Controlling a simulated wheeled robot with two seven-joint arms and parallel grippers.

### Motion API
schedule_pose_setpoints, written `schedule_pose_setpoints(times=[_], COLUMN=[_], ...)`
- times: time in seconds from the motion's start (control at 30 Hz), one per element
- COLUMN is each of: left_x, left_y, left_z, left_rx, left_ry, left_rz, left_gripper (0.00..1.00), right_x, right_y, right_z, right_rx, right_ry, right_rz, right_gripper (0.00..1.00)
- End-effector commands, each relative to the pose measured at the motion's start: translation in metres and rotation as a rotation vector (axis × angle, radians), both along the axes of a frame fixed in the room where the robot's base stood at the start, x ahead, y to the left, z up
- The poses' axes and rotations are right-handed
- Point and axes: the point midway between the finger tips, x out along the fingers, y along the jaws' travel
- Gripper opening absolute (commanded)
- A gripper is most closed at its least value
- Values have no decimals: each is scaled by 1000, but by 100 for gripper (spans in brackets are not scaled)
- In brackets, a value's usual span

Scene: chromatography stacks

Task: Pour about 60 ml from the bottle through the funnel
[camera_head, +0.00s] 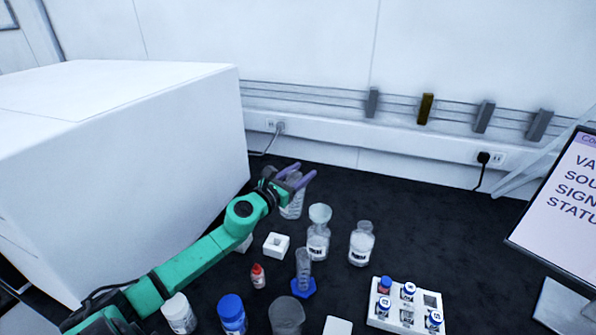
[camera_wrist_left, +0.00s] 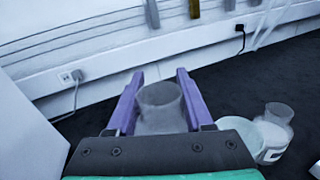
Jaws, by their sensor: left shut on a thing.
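My left gripper (camera_head: 300,179) has purple fingers and is shut on a clear bottle (camera_head: 291,207) at the back of the dark bench. In the left wrist view the bottle's open mouth (camera_wrist_left: 160,94) shows between the two fingers. The bottle looks roughly upright; I cannot tell whether it touches the bench. A pale funnel (camera_head: 320,213) sits in the neck of a labelled clear bottle (camera_head: 318,244), just right of the held bottle. The funnel's rim also shows at the right of the left wrist view (camera_wrist_left: 266,136). My right gripper is not in view.
Another labelled bottle (camera_head: 361,246) stands right of the funnel. In front are a blue-based cylinder (camera_head: 303,270), a red-capped dropper bottle (camera_head: 258,277), a white block (camera_head: 276,246), a blue-capped bottle (camera_head: 231,312) and a vial rack (camera_head: 391,321). A large white box (camera_head: 200,140) stands left.

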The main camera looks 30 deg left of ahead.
Motion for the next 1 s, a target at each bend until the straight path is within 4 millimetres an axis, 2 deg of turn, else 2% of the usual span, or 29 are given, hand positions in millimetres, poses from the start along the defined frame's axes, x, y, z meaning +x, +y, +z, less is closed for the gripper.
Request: schedule_pose_setpoints(times=[0.13,0.47,1.0], left_x=[0,0,-1], left_y=[-8,-27,-32], left_z=[7,5,0], left_rx=[88,279,331], left_ry=[-3,-4,-3], left_rz=[0,1,1], left_gripper=[0,0,0], right_x=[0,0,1], right_y=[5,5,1], right_z=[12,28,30], right_rx=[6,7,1], right_ry=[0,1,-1], right_rz=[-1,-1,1], right_gripper=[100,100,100])
